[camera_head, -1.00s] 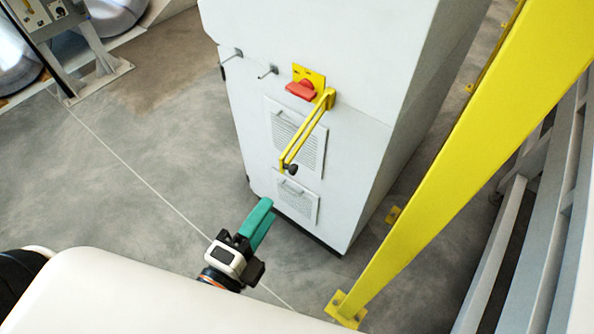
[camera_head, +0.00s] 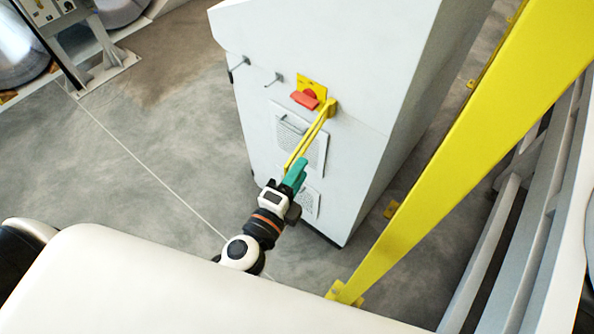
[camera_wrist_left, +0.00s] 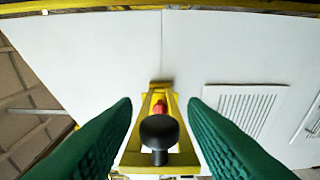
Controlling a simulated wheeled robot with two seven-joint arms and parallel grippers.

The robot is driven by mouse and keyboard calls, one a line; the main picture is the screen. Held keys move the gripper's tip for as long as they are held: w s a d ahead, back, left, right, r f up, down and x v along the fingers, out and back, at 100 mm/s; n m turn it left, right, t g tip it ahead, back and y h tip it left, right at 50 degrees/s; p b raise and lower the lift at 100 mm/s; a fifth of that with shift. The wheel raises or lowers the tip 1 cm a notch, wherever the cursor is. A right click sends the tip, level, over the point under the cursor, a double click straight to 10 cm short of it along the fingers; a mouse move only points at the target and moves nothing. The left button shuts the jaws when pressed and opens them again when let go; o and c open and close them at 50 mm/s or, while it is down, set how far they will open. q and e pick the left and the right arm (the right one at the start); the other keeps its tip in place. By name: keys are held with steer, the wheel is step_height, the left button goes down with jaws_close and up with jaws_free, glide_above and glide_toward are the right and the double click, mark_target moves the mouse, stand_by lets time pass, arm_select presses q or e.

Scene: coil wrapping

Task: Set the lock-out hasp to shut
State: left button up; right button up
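The lock-out hasp is a yellow hinged bar (camera_head: 308,140) on the face of the grey-white cabinet. It hangs from a yellow bracket (camera_head: 332,107) beside a red handle (camera_head: 305,99) on a yellow plate. In the left wrist view the hasp's yellow frame (camera_wrist_left: 190,159) and its black knob (camera_wrist_left: 159,132) lie between my green fingers. My left gripper (camera_head: 297,174) is at the hasp's free end. In the left wrist view its fingers (camera_wrist_left: 160,125) stand apart, with gaps on both sides of the knob. In the head view the knob is hidden by the gripper. My right gripper is not in view.
The cabinet (camera_head: 380,130) has vent panels and two small pegs on its front. A yellow post (camera_head: 440,180) rises to the right, with grey rails (camera_head: 500,250) beyond it. Bare floor (camera_head: 170,150) lies left of the cabinet.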

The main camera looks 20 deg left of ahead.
arm_select(q)
jaws_close()
steer(key=shift+a, duration=0.1)
